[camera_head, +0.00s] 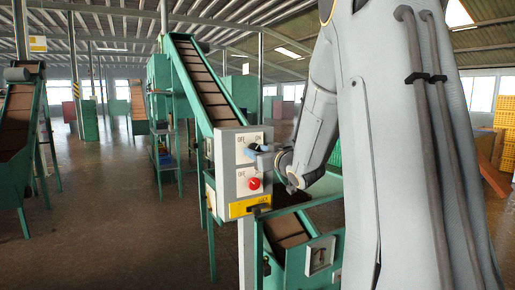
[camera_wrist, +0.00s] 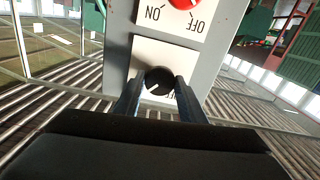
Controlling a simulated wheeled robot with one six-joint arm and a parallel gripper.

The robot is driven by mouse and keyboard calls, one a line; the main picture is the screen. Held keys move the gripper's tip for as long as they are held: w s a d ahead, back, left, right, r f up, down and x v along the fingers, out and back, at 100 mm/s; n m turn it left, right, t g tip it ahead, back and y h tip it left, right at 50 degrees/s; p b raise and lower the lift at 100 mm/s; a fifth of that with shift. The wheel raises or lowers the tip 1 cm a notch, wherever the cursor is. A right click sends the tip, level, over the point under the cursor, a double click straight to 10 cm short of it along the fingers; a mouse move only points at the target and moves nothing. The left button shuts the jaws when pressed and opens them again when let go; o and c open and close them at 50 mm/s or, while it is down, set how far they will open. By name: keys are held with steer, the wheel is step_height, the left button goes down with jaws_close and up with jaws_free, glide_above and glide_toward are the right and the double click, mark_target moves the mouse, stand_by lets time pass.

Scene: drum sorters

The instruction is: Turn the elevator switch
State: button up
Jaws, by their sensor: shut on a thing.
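A grey control box (camera_head: 224,158) stands on a post in the middle of the head view. It carries two rotary switches on white plates with OFF and ON labels. The lower one has a red knob (camera_head: 254,183), seen at the top edge of the inverted wrist view (camera_wrist: 183,3). The upper one has a black knob (camera_wrist: 158,76). My gripper (camera_wrist: 158,88) is shut on the black knob, one finger on each side. In the head view my gripper (camera_head: 263,150) reaches the box from the right and hides most of this knob. The knob's exact setting is unclear.
A green-framed conveyor (camera_head: 203,82) climbs behind the box, and a green hopper (camera_head: 305,255) stands close below my arm. Another conveyor (camera_head: 17,120) is at the left. Yellow crates (camera_head: 505,112) are stacked at the far right. Open floor lies left of the box.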

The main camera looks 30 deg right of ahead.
steer(key=shift+r+m+p, duration=0.15)
steer(key=shift+m+p, duration=0.15)
steer(key=shift+m, duration=0.4)
steer(key=o, duration=1)
steer(key=shift+s+d, duration=0.1)
steer(key=s+b, duration=0.2)
steer(key=s, duration=0.5)
steer(key=shift+s+d, duration=0.1)
steer(key=shift+s, duration=0.2)
